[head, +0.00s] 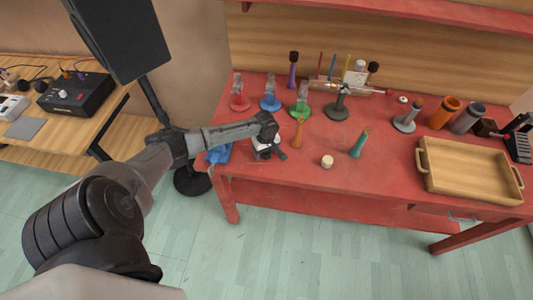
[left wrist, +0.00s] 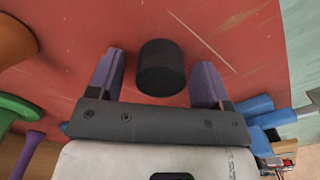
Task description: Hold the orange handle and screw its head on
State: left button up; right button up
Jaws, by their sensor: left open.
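The orange handle (head: 298,132) stands upright on the red table, just right of my left gripper and apart from it. An orange flared part, likely its base, shows at the upper left of the left wrist view (left wrist: 14,42). My left gripper (head: 268,154) is low over the table near its front left. In the left wrist view its purple-padded fingers (left wrist: 157,82) are open, with a dark cylindrical head (left wrist: 161,67) between them and gaps on both sides. In the head view a dark piece (head: 282,155) shows beside the fingers. My right gripper is not in view.
A cream cylinder (head: 327,162) and a teal handle (head: 357,146) are to the right. Red, blue and green stands (head: 301,108) are behind. A blue object (head: 219,153) lies left of the gripper. A wooden tray (head: 426,178) is at right. The front middle is clear.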

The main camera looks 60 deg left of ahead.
pick_arm(q)
jog(key=shift+c, duration=0.2)
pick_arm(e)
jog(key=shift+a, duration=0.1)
pick_arm(q)
jog(key=c, duration=0.9)
jog(key=shift+c, duration=0.2)
jog(key=shift+r, duration=0.1)
jog(key=shift+r, duration=0.25)
notch_tip(320, 180, up, 9)
jog(key=shift+r+p, duration=0.2)
jog(key=shift+p, duration=0.75)
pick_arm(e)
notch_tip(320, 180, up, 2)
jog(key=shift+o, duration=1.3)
